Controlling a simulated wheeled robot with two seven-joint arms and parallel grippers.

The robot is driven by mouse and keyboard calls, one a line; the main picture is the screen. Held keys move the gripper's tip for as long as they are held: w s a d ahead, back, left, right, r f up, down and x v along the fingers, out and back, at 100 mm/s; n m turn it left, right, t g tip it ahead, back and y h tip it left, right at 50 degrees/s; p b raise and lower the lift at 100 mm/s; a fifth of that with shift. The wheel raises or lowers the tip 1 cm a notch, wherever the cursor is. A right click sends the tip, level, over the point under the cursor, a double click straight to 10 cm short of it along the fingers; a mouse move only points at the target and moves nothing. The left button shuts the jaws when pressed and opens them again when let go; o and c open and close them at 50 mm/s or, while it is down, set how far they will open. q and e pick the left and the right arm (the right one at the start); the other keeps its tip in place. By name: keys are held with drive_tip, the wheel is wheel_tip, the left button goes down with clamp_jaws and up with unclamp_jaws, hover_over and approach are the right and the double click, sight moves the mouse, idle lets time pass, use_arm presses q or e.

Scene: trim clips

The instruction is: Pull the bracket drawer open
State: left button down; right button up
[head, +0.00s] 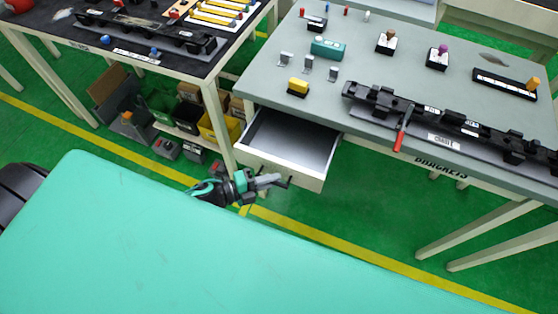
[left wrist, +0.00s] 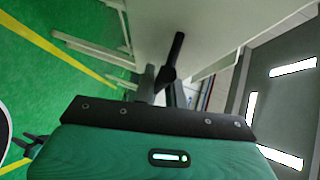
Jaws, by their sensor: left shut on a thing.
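The bracket drawer (head: 288,143) hangs under the left end of the grey bench and is pulled part way out. Its inside looks empty. Its pale front carries a dark bar handle (head: 284,182), which also shows in the left wrist view (left wrist: 176,52). My left gripper (head: 277,180) is at the drawer front, its fingers shut on the handle. In the left wrist view the fingers (left wrist: 150,84) meet the lower end of the handle.
The grey bench top (head: 270,65) holds clips, small blocks and a long black fixture (head: 440,118) with a red-handled lever. A dark bench (head: 150,35) stands at left, with bins (head: 215,125) below it. My turquoise body covers the foreground. Green floor lies open right of the drawer.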

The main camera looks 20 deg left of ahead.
use_arm(q)
drive_tip(key=shift+s+a, duration=0.1)
drive_tip(key=shift+s, duration=2)
use_arm(e)
drive_tip(key=shift+d+r, duration=0.1)
drive_tip(key=shift+d, duration=0.25)
drive_tip(key=shift+s, duration=0.1)
use_arm(q)
drive_tip(key=c, duration=1.5)
unclamp_jaws()
drive_tip(key=shift+o, duration=0.2)
use_arm(e)
drive_tip(key=shift+a, duration=0.15)
drive_tip(key=shift+a, duration=0.15)
use_arm(q)
drive_tip(key=shift+a, duration=0.1)
